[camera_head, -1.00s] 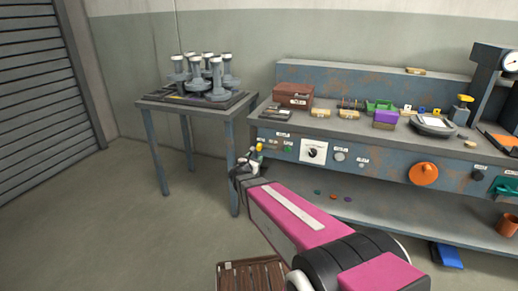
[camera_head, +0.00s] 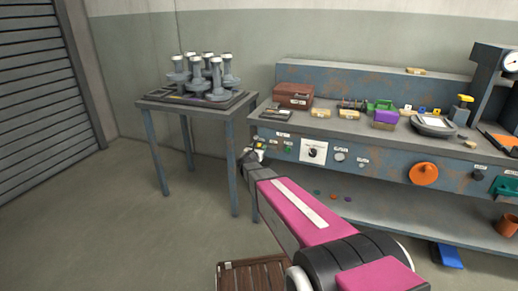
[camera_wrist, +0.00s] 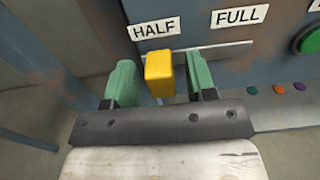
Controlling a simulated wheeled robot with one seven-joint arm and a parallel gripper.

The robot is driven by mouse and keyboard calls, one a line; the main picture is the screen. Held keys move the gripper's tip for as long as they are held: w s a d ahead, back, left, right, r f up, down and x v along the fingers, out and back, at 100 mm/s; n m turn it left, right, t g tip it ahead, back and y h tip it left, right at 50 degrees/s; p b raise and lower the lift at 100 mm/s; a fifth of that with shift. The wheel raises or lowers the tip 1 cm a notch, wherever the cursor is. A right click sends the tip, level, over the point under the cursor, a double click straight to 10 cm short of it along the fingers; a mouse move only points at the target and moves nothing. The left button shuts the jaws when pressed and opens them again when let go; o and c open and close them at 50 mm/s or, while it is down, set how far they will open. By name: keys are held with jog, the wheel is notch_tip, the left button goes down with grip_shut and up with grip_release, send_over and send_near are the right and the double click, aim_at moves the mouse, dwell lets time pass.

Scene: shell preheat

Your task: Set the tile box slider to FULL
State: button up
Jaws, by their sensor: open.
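The yellow slider knob (camera_wrist: 160,72) sticks out of a slot in the blue-grey panel in the wrist view. It sits just below the HALF label (camera_wrist: 154,29), at the left part of the slot. The FULL label (camera_wrist: 240,17) is to its right, above the bare slot (camera_wrist: 222,53). My gripper (camera_wrist: 161,84) is open, with one green finger on each side of the knob. Gaps show between the knob and both fingers. In the head view my gripper (camera_head: 257,149) is at the bench's left front panel, and it hides the slider there.
A green button (camera_wrist: 309,40) lies right of the slot. In the head view, a dial (camera_head: 312,152) and an orange knob (camera_head: 423,174) are farther right on the panel. A side table (camera_head: 160,101) with grey posts stands left. The floor in front is mostly open.

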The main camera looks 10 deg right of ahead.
jog(key=shift+w+d, duration=0.15)
jog(key=shift+w, duration=0.1)
grip_shut()
jog(key=shift+s+d, duration=0.65)
jog(key=shift+d, duration=0.4)
jog(key=shift+s+d, duration=0.6)
jog(key=shift+d, duration=0.5)
jog(key=shift+s+d, duration=0.65)
jog(key=shift+d, duration=0.4)
grip_release()
jog(key=shift+d, duration=0.1)
send_near(274, 147)
jog(key=v, duration=0.3)
jog(key=shift+s, duration=0.3)
